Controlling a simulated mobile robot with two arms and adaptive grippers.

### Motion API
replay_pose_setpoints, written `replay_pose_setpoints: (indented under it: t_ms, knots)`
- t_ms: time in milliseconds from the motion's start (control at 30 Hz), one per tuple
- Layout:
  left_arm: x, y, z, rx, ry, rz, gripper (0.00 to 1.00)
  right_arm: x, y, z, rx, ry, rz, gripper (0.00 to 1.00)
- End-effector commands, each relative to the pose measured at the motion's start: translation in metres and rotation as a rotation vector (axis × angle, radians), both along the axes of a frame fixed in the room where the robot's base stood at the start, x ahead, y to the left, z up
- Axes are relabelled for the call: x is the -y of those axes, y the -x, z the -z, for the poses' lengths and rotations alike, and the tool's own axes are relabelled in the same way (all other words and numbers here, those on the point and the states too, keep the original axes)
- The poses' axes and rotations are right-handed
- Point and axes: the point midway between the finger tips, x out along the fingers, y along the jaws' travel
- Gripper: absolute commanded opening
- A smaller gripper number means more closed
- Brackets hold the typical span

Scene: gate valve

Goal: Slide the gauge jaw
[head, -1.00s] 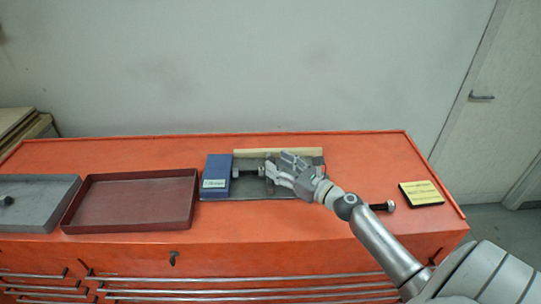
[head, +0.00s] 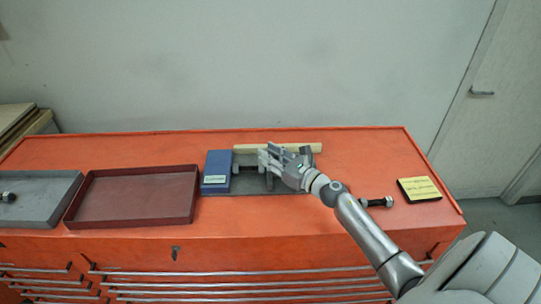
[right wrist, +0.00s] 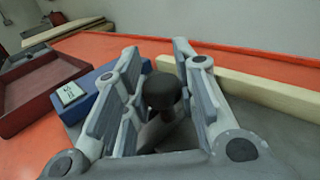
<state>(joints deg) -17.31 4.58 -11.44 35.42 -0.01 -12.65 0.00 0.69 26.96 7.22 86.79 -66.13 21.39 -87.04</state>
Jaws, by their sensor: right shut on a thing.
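The gauge is a blue block (head: 216,173) with a white label, fixed at the left end of a dark grey base plate (head: 236,187) on the orange cabinet top. A dark bolt-like piece (head: 240,170) lies just right of the blue block. My right gripper (head: 268,160) is over the plate, right of the block. In the right wrist view its fingers (right wrist: 160,95) stand on both sides of a black round knob (right wrist: 160,88) on a dark grey piece, apparently the gauge jaw (right wrist: 165,135). The gripper is shut on it, though the contact is partly hidden. The left gripper is out of view.
A cream bar (head: 250,149) lies along the back of the plate. A dark red tray (head: 130,218) and a grey tray (head: 40,212) stand at left. A bolt (head: 376,202) and a yellow-topped pad (head: 420,190) lie at right. The wall is behind.

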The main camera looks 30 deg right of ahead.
Motion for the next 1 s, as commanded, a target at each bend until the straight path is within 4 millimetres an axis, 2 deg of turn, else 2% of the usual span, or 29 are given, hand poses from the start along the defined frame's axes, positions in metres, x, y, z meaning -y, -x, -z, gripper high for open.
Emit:
replay_pose_setpoints:
  t_ms: [267, 367, 467, 600, 700, 1000]
  knots:
    - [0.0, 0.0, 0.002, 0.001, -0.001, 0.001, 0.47, 0.001, 0.001, 0.001, -0.001, 0.0, 0.0, 0.0]
    - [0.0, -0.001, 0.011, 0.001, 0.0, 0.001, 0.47, 0.012, 0.007, 0.005, -0.002, 0.001, 0.001, 0.0]
    - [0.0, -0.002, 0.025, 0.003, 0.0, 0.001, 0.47, 0.032, 0.019, 0.008, -0.003, 0.006, 0.003, 0.0]
    - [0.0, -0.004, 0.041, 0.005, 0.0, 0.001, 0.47, 0.057, 0.034, 0.008, -0.003, 0.005, 0.005, 0.0]
    - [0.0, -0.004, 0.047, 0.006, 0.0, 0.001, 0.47, 0.068, 0.041, 0.006, -0.003, 0.005, 0.006, 0.0]
    - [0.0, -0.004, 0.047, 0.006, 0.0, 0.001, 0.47, 0.075, 0.045, 0.001, -0.003, 0.001, 0.006, 0.0]
